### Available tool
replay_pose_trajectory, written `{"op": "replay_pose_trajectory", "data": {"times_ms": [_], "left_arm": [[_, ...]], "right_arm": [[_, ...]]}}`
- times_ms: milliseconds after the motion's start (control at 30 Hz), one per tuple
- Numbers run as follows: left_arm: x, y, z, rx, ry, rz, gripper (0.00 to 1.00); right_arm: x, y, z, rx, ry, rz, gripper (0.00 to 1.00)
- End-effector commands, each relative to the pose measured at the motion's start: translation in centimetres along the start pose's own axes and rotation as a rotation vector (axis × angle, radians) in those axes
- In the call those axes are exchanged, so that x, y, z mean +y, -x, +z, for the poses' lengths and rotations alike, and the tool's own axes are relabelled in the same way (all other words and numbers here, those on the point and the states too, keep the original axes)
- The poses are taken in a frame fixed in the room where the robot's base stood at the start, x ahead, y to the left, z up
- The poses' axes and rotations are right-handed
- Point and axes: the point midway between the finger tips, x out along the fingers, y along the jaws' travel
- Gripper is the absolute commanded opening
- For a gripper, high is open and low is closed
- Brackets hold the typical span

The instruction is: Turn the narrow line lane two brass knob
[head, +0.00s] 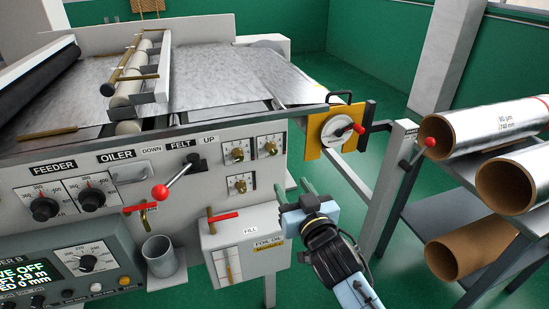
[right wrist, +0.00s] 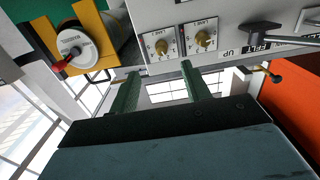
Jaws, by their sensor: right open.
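Three brass knobs on small white dial plates sit on the grey machine front in the head view: an upper left knob (head: 238,153), an upper right knob (head: 271,147) and a lower knob (head: 240,186). Their labels are too small to read surely, so I cannot tell which is narrow line lane two. My right gripper (head: 294,189) is open and empty, to the right of the lower knob and apart from it. In the right wrist view, two brass knobs, one left (right wrist: 162,47) and one right (right wrist: 203,39), show beyond the open green fingers. My left gripper is out of view.
A red-handled foil oil box (head: 245,243) is below the dials. A red-balled felt lever (head: 177,177) projects at the left. A yellow plate with a red-knobbed round dial (head: 336,130) is at the right. Foil rolls (head: 475,127) lie on a rack farther right.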

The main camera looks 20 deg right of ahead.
Motion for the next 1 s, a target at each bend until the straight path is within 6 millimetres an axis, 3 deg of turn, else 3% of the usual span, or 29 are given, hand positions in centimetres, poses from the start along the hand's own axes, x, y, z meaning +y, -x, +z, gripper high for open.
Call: {"op": "replay_pose_trajectory", "data": {"times_ms": [67, 233, 700, 1000], "left_arm": [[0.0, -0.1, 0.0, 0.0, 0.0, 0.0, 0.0], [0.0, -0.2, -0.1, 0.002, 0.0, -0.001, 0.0], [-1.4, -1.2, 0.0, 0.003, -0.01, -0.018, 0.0], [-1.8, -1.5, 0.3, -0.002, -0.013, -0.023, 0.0]], "right_arm": [[0.0, -0.1, -1.0, 0.021, -0.004, 0.002, 0.48], [0.0, -1.9, -1.2, 0.025, -0.005, 0.002, 0.48], [0.0, -10.7, -1.3, 0.023, -0.003, 0.001, 0.48], [0.0, -13.1, -1.3, 0.022, -0.004, 0.001, 0.48]]}}
